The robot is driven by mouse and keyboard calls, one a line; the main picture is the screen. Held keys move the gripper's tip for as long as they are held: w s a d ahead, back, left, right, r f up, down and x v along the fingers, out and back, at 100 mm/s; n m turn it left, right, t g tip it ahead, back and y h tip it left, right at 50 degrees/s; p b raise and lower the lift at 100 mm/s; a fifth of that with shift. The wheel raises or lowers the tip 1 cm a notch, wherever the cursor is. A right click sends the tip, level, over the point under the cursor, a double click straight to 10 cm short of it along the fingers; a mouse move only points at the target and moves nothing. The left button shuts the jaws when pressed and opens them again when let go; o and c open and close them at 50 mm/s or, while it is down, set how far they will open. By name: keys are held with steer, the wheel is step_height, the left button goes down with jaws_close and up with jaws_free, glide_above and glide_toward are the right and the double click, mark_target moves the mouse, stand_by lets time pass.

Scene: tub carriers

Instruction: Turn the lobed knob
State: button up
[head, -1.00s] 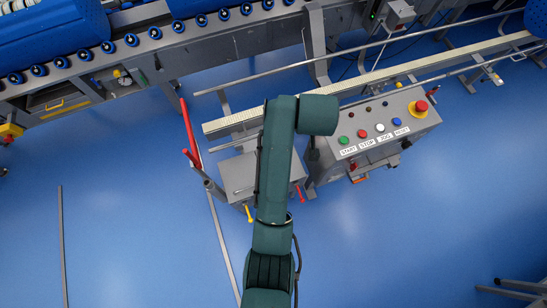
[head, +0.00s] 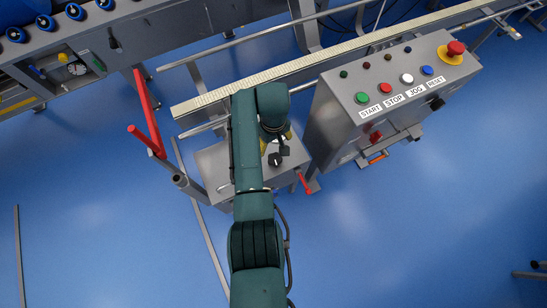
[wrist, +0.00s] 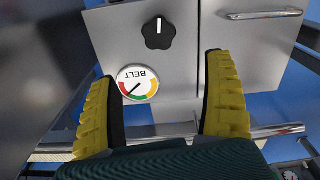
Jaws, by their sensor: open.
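The black lobed knob (wrist: 159,33) sits on the grey panel (wrist: 115,35) in the upper middle of the wrist view. A white line on it points to the top of the picture. In the head view the knob (head: 275,160) is on top of the grey box (head: 215,168), just below the end of my arm. My gripper (wrist: 160,66) is open, its two yellow-padded fingers wide apart. The knob shows between and beyond the fingertips, with neither finger touching it. In the head view my gripper (head: 276,141) is partly hidden by my arm.
A round BELT gauge (wrist: 138,82) is beside the knob. A metal handle (wrist: 262,14) is to the right. A control console (head: 395,95) with several buttons stands right of the box. Red bars (head: 148,115) rise at left, a red lever (head: 303,182) at right. A conveyor rail (head: 330,55) runs behind.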

mark_target(274, 157)
step_height(274, 157, down, 12)
steer(key=b, duration=0.6)
steer(key=shift+f, duration=0.25)
steer(key=c, duration=1.2)
steer(key=shift+m, duration=0.3)
